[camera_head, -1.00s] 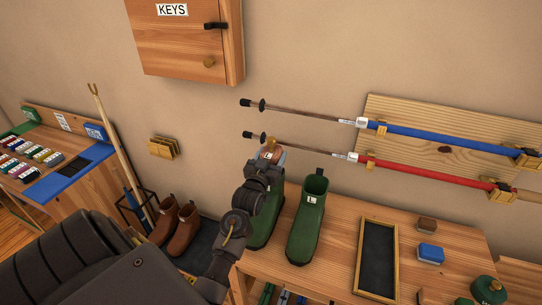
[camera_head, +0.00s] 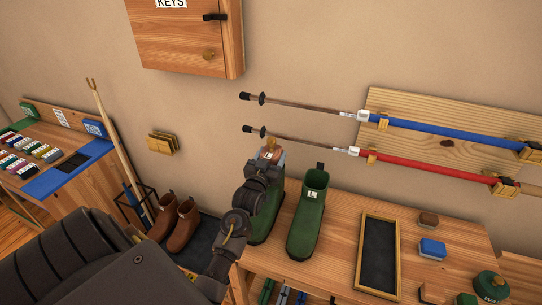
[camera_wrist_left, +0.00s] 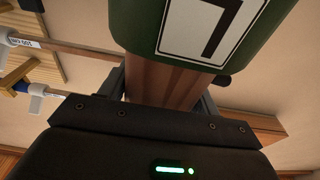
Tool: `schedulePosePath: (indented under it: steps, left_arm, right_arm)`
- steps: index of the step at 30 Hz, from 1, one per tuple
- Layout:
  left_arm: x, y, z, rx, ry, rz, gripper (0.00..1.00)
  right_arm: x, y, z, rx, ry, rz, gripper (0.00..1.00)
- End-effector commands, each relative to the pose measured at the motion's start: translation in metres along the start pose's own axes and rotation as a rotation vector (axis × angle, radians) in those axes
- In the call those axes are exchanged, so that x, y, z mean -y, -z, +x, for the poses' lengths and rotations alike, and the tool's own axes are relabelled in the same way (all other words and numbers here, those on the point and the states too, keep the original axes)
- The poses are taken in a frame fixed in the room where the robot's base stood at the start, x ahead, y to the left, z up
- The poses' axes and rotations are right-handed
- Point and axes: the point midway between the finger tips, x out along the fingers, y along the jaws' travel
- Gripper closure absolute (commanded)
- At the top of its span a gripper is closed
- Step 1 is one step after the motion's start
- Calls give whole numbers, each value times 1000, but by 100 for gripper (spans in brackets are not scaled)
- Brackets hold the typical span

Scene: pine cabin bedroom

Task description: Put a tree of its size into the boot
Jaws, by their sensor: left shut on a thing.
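Two green boots stand on the wooden bench: the left boot (camera_head: 264,218), partly behind my arm, and the right boot (camera_head: 307,222), with an L label and an open top. My left gripper (camera_head: 267,161) is shut on a brown wooden boot tree (camera_head: 270,146) at the top of the left boot. In the left wrist view the tree (camera_wrist_left: 165,86) is between the fingers, against the green boot shaft (camera_wrist_left: 140,22) with its label. The boot's opening and the depth of the tree inside are hidden. My right gripper is not in view.
A framed dark tray (camera_head: 362,252) lies right of the boots, with brushes (camera_head: 432,249) and a green tin (camera_head: 490,286) beyond it. Red and blue poles (camera_head: 420,172) hang on the wall behind. Brown boots (camera_head: 175,223) stand on the floor at left.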

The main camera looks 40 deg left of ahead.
Motion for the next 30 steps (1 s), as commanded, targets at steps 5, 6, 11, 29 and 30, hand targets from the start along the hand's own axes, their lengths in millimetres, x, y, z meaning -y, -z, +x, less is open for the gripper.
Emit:
schedulePosePath:
  steps: [5, 6, 11, 29, 30]
  left_arm:
    - [0, -5, 0, -2, 0, 0, 74]
    - [0, -6, -1, -2, 0, 0, 74]
    - [0, -10, -1, -2, 0, 0, 74]
    - [0, -24, -3, -2, 0, 0, 74]
    - [0, -26, -3, -2, 0, 0, 74]
  right_arm:
    - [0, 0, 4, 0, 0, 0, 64]
    - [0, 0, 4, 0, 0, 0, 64]
    - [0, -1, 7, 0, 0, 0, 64]
    - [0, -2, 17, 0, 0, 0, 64]
    - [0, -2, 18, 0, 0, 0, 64]
